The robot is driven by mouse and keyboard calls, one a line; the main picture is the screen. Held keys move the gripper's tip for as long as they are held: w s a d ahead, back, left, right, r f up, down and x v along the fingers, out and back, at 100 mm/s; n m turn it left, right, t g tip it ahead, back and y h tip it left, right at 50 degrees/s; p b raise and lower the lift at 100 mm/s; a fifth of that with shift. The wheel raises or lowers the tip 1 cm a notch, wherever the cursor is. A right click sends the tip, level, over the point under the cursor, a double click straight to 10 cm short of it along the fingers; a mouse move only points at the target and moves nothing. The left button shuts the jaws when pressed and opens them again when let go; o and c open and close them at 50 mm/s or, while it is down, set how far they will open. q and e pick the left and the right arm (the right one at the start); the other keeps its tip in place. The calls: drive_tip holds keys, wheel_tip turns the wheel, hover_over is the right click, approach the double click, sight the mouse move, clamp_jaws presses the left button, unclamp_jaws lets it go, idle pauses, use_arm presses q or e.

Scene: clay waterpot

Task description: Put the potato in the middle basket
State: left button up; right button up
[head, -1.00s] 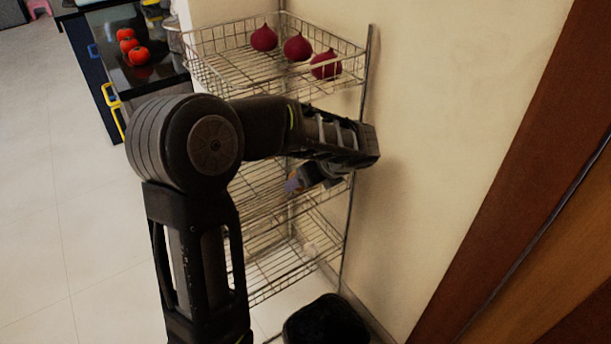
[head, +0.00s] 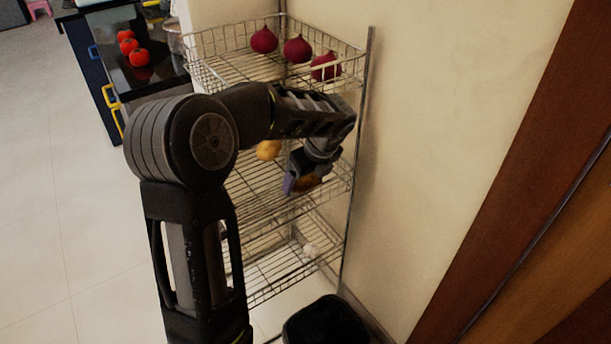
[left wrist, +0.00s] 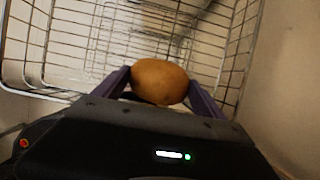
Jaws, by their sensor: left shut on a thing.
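A brown potato (left wrist: 159,81) sits between the two fingers of my left gripper (left wrist: 160,88) in the left wrist view. In the head view my left gripper (head: 304,184) is shut on this potato (head: 308,183), over the middle basket (head: 262,203) of a wire rack. I cannot tell whether the held potato touches the basket floor. Another yellowish potato (head: 268,150) lies in the middle basket, further back and to the left. My left arm hides part of this basket. My right gripper is not in view.
The top basket (head: 232,68) holds 3 dark red onions (head: 297,48). The bottom basket (head: 270,276) holds a small whitish thing (head: 311,250). A black bin (head: 326,322) stands below. The wall (head: 450,120) is close at the right. Red vegetables (head: 138,56) lie on a dark counter.

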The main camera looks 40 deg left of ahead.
use_arm(q)
drive_tip(key=shift+f, duration=0.15)
drive_tip(key=o, duration=1.4)
drive_tip(key=shift+o, duration=0.2)
